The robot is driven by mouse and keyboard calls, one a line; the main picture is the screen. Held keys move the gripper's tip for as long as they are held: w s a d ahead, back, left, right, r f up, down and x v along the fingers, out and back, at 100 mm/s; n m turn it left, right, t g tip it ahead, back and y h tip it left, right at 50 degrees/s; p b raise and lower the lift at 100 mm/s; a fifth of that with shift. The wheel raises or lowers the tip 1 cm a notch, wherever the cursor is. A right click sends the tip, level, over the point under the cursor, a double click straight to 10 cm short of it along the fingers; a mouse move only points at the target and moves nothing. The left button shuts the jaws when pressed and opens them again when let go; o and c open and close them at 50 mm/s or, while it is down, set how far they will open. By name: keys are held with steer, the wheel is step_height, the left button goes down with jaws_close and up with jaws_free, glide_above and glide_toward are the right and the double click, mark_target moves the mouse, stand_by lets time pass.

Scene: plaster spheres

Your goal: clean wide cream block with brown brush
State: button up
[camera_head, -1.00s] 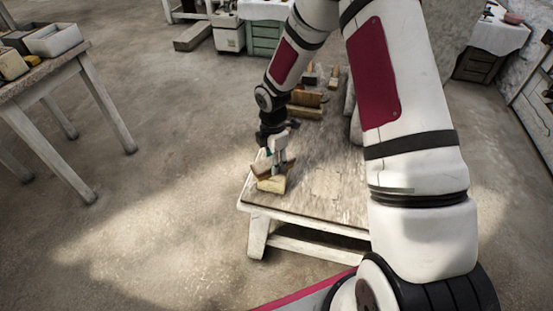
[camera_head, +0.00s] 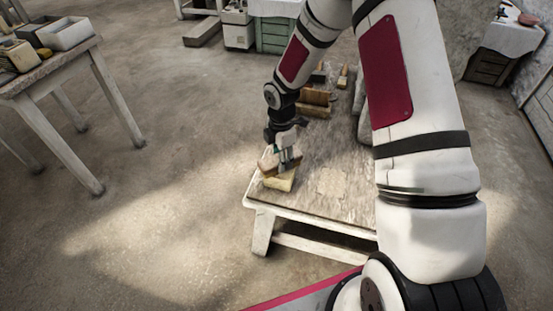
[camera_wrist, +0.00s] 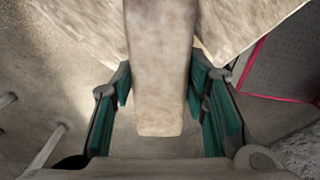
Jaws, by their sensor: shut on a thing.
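The wide cream block (camera_head: 281,182) lies at the near left corner of the low wooden table. The brown brush (camera_head: 267,163) is in my gripper (camera_head: 288,162), tilted, at the block's upper left side. It seems to touch the block, but the contact is too small to tell. In the wrist view, a pale brown piece, likely the brush (camera_wrist: 160,75), lies between the teal-padded fingers of my gripper (camera_wrist: 165,100). The cream block cannot be told apart in the wrist view.
The low table (camera_head: 320,205) has a pale patch and clear surface right of the block. Brown wooden pieces (camera_head: 316,98) and a small upright brush (camera_head: 343,76) stand at its far end. Another table (camera_head: 80,65) with trays stands at left. Open floor lies between.

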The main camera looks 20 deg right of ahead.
steer(key=shift+w+d, duration=0.15)
steer(key=shift+d, duration=1)
steer(key=shift+f, duration=0.1)
steer(key=shift+a, duration=0.15)
steer(key=shift+s+a, duration=0.2)
steer(key=shift+a, duration=0.85)
steer(key=shift+s+a, duration=0.15)
steer(key=shift+a, duration=0.85)
steer(key=shift+d, duration=0.1)
steer(key=shift+w+d+r+p, duration=0.15)
steer(key=shift+d+r+p, duration=0.45)
steer(key=shift+d+r, duration=0.3)
steer(key=shift+d+f, duration=0.1)
steer(key=shift+f, duration=0.05)
